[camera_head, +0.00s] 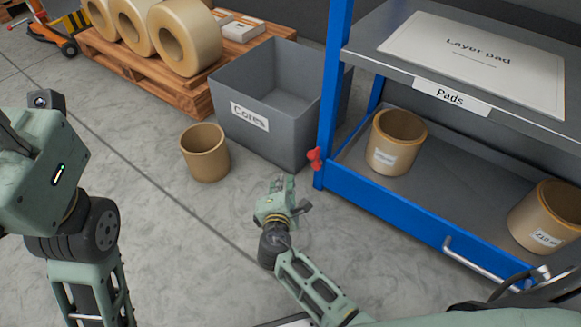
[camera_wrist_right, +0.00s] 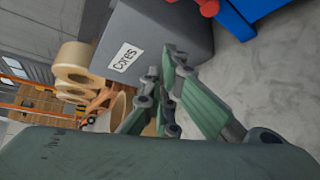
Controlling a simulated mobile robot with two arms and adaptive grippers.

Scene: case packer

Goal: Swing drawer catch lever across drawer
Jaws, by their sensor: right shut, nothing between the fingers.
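The red catch lever (camera_head: 315,158) sits at the left end of the blue drawer front, by the rack's front post. In the right wrist view, red parts of the lever (camera_wrist_right: 207,6) show at the top edge. The drawer (camera_head: 400,221) has a blue front and a metal bar handle (camera_head: 480,262). My right gripper (camera_head: 284,186) is shut and empty, in front of the lever, to its lower left and apart from it. Its fingers (camera_wrist_right: 165,92) also show in the right wrist view. My left arm is at the left; its fingers do not show.
A grey bin labelled Cores (camera_head: 240,85) stands left of the rack, with a brown core (camera_head: 205,155) on the floor beside it. Brown cores (camera_head: 395,145) stand in the drawer under the pad shelf (camera_head: 375,52). A pallet (camera_head: 130,62) holds large rolls behind. The floor in front is clear.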

